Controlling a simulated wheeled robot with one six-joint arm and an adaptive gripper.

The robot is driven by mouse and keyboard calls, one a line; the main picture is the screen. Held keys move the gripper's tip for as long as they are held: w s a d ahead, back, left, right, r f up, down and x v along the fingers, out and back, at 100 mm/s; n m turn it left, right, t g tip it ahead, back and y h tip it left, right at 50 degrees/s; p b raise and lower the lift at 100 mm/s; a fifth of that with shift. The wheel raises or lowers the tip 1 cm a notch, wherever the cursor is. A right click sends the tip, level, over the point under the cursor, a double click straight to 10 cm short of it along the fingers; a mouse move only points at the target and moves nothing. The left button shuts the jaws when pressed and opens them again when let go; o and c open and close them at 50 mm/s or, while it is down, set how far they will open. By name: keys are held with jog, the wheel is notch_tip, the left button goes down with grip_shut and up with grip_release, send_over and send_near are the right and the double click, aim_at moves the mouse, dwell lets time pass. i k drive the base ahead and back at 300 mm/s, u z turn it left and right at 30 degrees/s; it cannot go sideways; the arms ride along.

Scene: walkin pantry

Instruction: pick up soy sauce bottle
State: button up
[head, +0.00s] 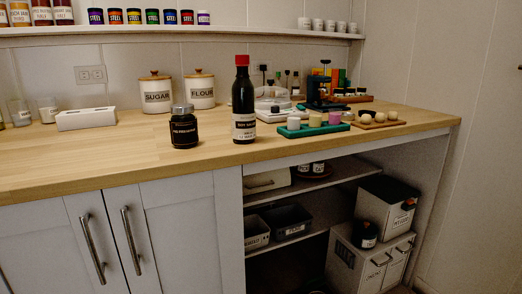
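The soy sauce bottle (243,103) stands upright on the wooden counter (90,160), near its front edge. It is tall and dark, with a red cap and a white label. My gripper is not in view, and no part of my arm shows.
A dark jar (184,130) stands just left of the bottle. Sugar (157,97) and flour (200,93) canisters stand behind. A green tray (312,128) with cups lies close on the right. A shelf (180,29) runs above. The counter's front left is clear; cabinet doors (175,230) are below.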

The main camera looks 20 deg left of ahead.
aim_at(243, 90)
jog(key=z, duration=2.45)
jog(key=k, duration=1.15)
jog(key=u, duration=2.15)
